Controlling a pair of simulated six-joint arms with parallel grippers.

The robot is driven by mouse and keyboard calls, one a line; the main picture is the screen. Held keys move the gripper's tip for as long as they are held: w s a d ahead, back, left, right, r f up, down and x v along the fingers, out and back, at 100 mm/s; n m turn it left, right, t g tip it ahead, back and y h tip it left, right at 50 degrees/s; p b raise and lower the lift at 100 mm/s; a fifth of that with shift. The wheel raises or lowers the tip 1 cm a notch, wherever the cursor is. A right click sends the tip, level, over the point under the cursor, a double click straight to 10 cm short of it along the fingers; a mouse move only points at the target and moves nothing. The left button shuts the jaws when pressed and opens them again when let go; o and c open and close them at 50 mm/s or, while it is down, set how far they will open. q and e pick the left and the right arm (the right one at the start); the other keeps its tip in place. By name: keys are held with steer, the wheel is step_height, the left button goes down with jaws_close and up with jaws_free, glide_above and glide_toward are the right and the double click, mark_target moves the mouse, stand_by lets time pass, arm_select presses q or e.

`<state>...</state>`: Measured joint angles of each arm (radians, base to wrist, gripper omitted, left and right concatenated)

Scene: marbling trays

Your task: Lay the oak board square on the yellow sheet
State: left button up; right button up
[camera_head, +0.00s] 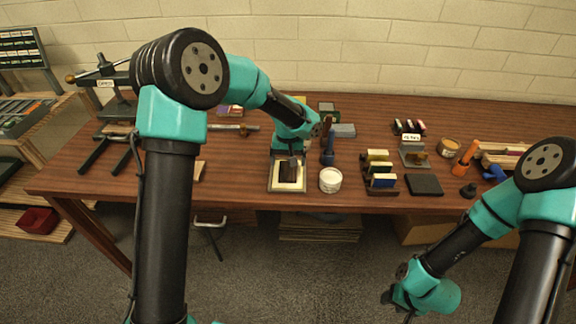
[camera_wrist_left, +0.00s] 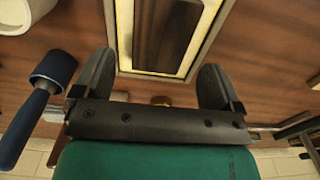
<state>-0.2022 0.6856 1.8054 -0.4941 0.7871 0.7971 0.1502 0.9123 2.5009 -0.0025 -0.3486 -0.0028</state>
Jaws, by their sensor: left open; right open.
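A dark brown board (camera_wrist_left: 165,35), which looks like the oak board, lies inside a pale frame or tray (camera_head: 287,188) at the table's front middle. It also shows in the head view (camera_head: 289,174). A narrow yellow border (camera_wrist_left: 150,72), apparently the yellow sheet, shows around the board in the left wrist view. The board's far part runs out of that view. My left gripper (camera_wrist_left: 156,62) is open and empty, its two fingers apart at the tray's end. In the head view the left gripper (camera_head: 291,158) hangs over the tray. My right gripper (camera_head: 393,299) is open, low in front of the table.
A white tub (camera_head: 330,180) stands close right of the tray, and a blue-headed tool (camera_head: 328,157) stands behind it. A rack of coloured blocks (camera_head: 380,175) and a dark slab (camera_head: 424,185) lie further right. A black press (camera_head: 108,105) stands at left.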

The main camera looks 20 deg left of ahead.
mark_target(288, 169)
arm_select(q)
step_height(288, 169, up, 9)
steer(key=shift+f, duration=0.2)
